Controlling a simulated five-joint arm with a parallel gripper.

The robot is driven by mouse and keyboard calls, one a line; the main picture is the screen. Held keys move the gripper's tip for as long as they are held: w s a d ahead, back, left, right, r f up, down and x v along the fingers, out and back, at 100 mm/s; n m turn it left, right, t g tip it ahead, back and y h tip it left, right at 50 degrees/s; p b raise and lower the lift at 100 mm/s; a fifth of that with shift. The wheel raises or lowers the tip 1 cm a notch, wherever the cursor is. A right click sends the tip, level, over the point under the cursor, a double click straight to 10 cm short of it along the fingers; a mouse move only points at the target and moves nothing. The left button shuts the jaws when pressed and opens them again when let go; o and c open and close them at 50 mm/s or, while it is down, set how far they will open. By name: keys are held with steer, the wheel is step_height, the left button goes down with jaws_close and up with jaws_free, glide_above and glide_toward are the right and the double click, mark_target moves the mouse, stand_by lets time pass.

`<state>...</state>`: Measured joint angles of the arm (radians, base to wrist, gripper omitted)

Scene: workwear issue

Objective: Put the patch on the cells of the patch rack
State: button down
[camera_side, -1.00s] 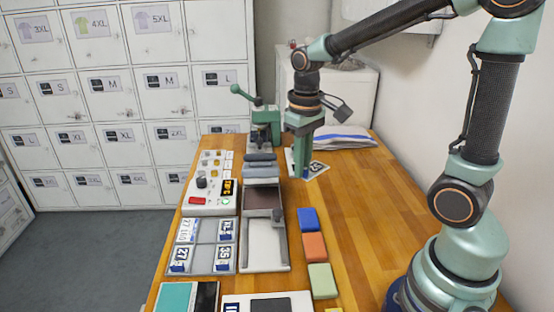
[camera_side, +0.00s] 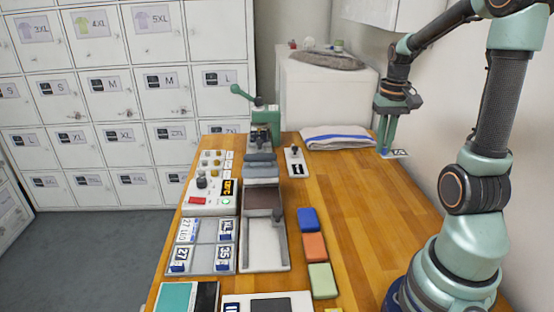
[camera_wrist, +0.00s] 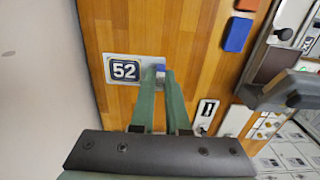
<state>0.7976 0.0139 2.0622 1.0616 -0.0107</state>
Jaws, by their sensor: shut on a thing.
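The patch (camera_wrist: 125,69) is a pale plate with a dark blue panel reading "52". My gripper (camera_wrist: 161,73) is shut on its edge, with a small blue part between the fingertips. In the side view my gripper (camera_side: 386,152) holds the patch (camera_side: 399,154) at the far right edge of the wooden table; whether it touches the wood I cannot tell. The patch rack (camera_side: 204,258) is a grey tray with cells at the table's left, well away from my gripper. Numbered or lettered patches lie in its cells, including "27" and "35".
A control box (camera_side: 211,194) and a green-levered press (camera_side: 262,125) stand behind the rack. Blue (camera_side: 307,219), orange (camera_side: 315,246) and pale green blocks lie to its right. A folded towel (camera_side: 337,137) lies at the back. The right of the table is clear.

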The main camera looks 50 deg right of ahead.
mark_target(370, 208)
step_height(370, 208, down, 18)
steer(key=shift+r, duration=0.2)
stand_by(0.4)
steer(key=c, duration=0.9)
jaws_free()
steer(key=shift+f, duration=0.1)
